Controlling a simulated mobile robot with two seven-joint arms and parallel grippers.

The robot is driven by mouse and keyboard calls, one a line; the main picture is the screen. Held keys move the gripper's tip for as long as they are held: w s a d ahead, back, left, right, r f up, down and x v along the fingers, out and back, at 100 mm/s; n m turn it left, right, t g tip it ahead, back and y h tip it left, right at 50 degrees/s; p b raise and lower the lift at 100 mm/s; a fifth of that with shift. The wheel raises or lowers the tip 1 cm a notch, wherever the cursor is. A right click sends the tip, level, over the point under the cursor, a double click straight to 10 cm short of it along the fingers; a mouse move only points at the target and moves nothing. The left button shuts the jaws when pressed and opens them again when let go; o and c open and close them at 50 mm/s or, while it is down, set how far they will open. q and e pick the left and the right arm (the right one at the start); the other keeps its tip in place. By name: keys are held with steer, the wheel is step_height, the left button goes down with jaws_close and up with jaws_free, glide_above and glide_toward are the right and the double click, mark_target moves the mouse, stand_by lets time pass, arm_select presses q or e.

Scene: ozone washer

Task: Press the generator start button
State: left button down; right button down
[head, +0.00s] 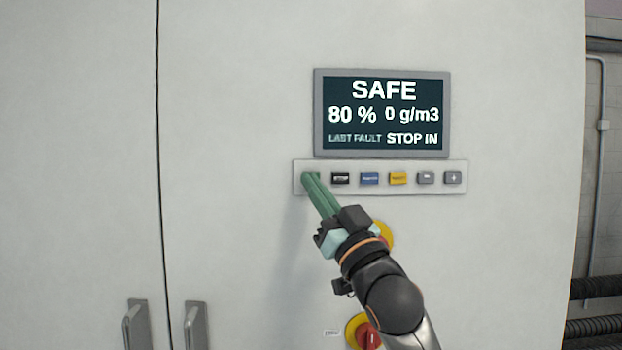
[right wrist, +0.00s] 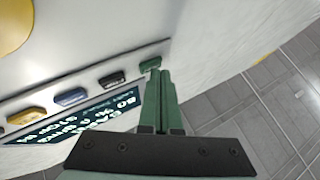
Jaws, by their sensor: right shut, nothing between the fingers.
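The button strip (head: 398,189) is mounted on the cabinet front below the display. The green button (right wrist: 150,65) is at the end of the row in the right wrist view; in the head view my fingertips cover most of its place at the far left. My right gripper (head: 311,180) is shut and empty, its green fingers pointing at that button. In the right wrist view the fingertips (right wrist: 161,73) are right beside the green button; I cannot tell whether they touch it. The display (head: 382,113) reads SAFE, 80 %, 0 g/m3, LAST FAULT STOP IN. My left gripper is not in view.
Black (head: 340,178), blue (head: 369,178), yellow (head: 398,178) and two grey buttons follow to the right. A yellow-ringed control (head: 386,235) is partly behind my right gripper. A red-and-yellow switch (head: 357,331) is lower down. Door handles (head: 196,325) are at lower left.

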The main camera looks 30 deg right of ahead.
steer(key=shift+w+d, duration=0.1)
steer(key=shift+w, duration=0.05)
stand_by(0.5)
steer(key=shift+s+a, duration=0.45)
steer(key=shift+s, duration=0.2)
steer(key=s+a, duration=0.1)
steer(key=s, duration=0.2)
steer(key=s+a, duration=0.1)
steer(key=shift+s+a+p, duration=0.15)
steer(key=shift+a+p, duration=0.15)
steer(key=shift+p, duration=0.05)
stand_by(0.6)
